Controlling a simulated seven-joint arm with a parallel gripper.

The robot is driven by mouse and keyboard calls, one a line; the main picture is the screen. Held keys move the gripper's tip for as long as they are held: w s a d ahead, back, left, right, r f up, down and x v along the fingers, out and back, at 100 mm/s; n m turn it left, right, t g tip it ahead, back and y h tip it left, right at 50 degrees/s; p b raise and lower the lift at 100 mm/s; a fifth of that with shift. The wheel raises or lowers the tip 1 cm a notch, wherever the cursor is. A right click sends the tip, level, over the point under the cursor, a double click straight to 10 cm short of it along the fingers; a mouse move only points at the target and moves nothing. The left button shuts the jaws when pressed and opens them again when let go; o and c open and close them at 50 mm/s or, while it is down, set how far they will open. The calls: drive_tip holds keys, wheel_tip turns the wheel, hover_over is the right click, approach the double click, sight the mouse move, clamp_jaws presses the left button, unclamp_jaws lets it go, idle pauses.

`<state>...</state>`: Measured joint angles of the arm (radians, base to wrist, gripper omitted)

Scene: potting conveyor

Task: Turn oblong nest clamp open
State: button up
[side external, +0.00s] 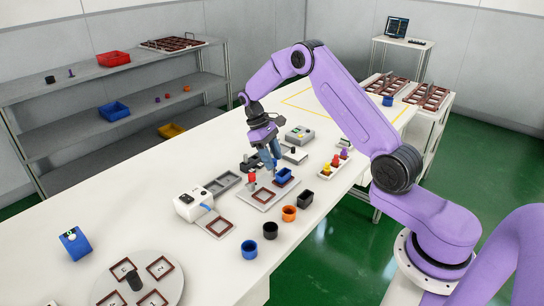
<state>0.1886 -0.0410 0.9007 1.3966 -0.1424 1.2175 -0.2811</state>
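A pale fixture plate (271,197) lies on the white bench. It bears a brown-red square frame (258,196) and a blue open-topped part (285,175). A small upright red-topped piece (252,178) stands at its left back edge; it may be a clamp. I cannot tell which piece is the oblong nest clamp, or its position. My gripper (272,165) points down over the back of the plate, close to the blue part. Its fingers hide what is directly behind them. The view is too small to show whether they are apart, hold something or touch the plate.
A white device (194,205) stands left of the plate. Black (270,231), orange (289,213) and blue (249,249) cups stand in front. A tray of coloured pegs (337,166) is to the right, a grey box (300,135) behind. A round turntable (110,285) is front left.

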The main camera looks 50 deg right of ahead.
drive_tip(key=v, duration=1.7)
drive_tip(key=shift+r, duration=0.2)
drive_tip(key=shift+a, duration=0.1)
